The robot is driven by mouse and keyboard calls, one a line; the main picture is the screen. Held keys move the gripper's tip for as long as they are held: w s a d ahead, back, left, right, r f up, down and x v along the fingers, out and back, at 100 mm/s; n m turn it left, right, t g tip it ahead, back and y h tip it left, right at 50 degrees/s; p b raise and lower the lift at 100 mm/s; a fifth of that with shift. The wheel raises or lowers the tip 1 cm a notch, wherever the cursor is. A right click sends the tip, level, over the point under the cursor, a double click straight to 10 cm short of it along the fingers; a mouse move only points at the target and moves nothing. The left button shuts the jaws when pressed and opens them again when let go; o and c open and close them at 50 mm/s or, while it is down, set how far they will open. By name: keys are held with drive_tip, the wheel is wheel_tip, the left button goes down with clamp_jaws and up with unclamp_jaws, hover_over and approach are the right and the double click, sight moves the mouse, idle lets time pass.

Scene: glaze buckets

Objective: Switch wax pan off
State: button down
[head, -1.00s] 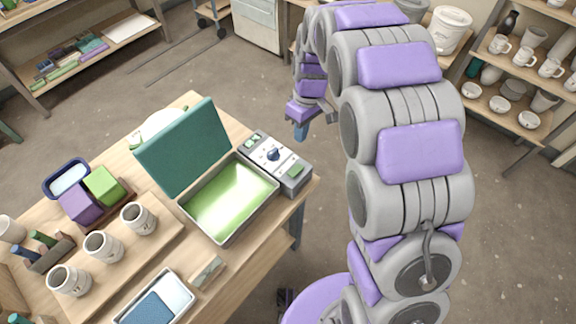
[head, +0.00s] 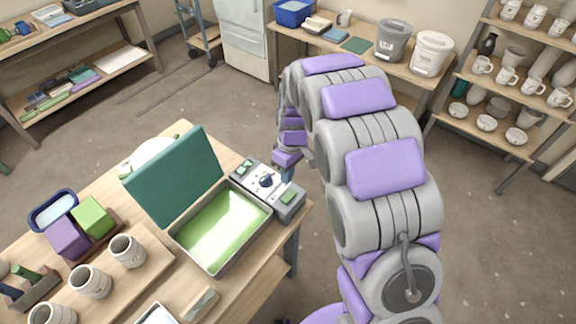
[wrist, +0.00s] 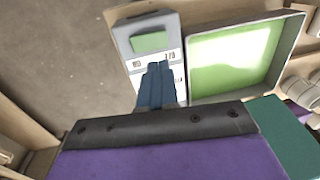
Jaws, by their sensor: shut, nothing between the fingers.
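The wax pan (head: 180,241) is a grey box holding bright green wax, with its teal lid (head: 176,178) standing open. It also shows in the wrist view (wrist: 192,69). Its grey control box (head: 294,209) adjoins its right side, with a dark blue knob (head: 266,181) and a green button (head: 289,197). In the wrist view the control box (wrist: 124,34) shows the green button (wrist: 150,41) and a white marked panel. My gripper (head: 287,176) is shut and empty at the far right edge of the control box. Its blue fingers (wrist: 160,68) hide the knob in the wrist view; contact is unclear.
Mugs (head: 127,250) stand on a board on the wooden table, left of the pan. A purple block (head: 68,238) and a green block (head: 93,217) sit behind them. A shelf of pottery (head: 500,95) stands at right.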

sight(284, 196)
drive_tip(key=f, duration=0.2)
drive_tip(key=f+b, duration=0.1)
drive_tip(key=f, duration=0.1)
drive_tip(key=s+f, duration=0.1)
drive_tip(key=f, duration=0.2)
drive_tip(key=shift+a+f, duration=0.1)
drive_tip(key=shift+a, duration=0.3)
drive_tip(key=shift+f, duration=0.1)
drive_tip(key=shift+w, duration=0.15)
drive_tip(key=shift+w+d+r, duration=0.2)
drive_tip(key=shift+w+d, duration=0.3)
wheel_tip(284, 196, up, 14)
drive_tip(key=s+a+p, duration=0.1)
drive_tip(key=p, duration=0.2)
drive_tip(key=shift+s+a+f, duration=0.15)
drive_tip(key=shift+s+a, duration=0.1)
drive_tip(key=shift+s, duration=0.05)
